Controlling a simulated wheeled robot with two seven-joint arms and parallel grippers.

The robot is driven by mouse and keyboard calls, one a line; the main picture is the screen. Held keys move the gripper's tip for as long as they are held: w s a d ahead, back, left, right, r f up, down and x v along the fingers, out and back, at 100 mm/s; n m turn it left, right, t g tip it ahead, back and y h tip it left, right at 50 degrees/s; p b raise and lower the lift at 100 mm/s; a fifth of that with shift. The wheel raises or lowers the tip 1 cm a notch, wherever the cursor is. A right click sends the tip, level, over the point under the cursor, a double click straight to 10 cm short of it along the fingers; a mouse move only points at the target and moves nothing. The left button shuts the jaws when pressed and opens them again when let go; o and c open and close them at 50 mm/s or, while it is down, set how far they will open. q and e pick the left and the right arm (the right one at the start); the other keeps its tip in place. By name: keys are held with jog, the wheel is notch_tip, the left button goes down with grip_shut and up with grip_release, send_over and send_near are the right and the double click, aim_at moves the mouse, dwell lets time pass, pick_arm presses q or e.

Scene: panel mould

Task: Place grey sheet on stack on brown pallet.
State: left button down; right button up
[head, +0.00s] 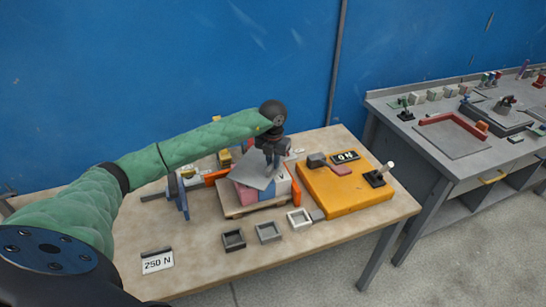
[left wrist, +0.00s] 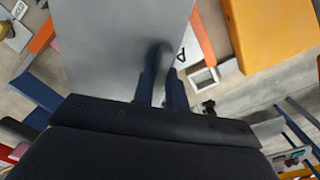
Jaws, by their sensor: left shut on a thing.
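My left gripper (head: 272,166) reaches in from the left over the table and is shut on the edge of a grey sheet (head: 254,175). The sheet looks tilted in the head view, just over the stack (head: 262,193) of pink, blue and white blocks. I cannot tell whether it touches the stack. The stack rests on the brown pallet (head: 232,210). In the left wrist view the grey sheet (left wrist: 110,45) extends from the jaws (left wrist: 165,85) and covers the stack. A letter A shows beside the jaws. My right gripper is not in view.
An orange panel box (head: 350,200) with an "ON" display (head: 345,156) and lever (head: 380,176) stands right of the pallet. Small square frames (head: 268,232) lie in front. A "250 N" card (head: 158,261) stands front left. A blue clamp (head: 181,199) is left.

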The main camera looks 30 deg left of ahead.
pick_arm(q)
jog(key=shift+f, duration=0.7)
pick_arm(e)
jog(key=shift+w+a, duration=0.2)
pick_arm(q)
jog(key=shift+f+b, duration=0.55)
jog(key=shift+b, duration=0.05)
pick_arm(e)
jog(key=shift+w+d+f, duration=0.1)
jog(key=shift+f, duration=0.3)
pick_arm(q)
jog(key=c, duration=1.3)
grip_release()
jog(key=shift+c, duration=0.2)
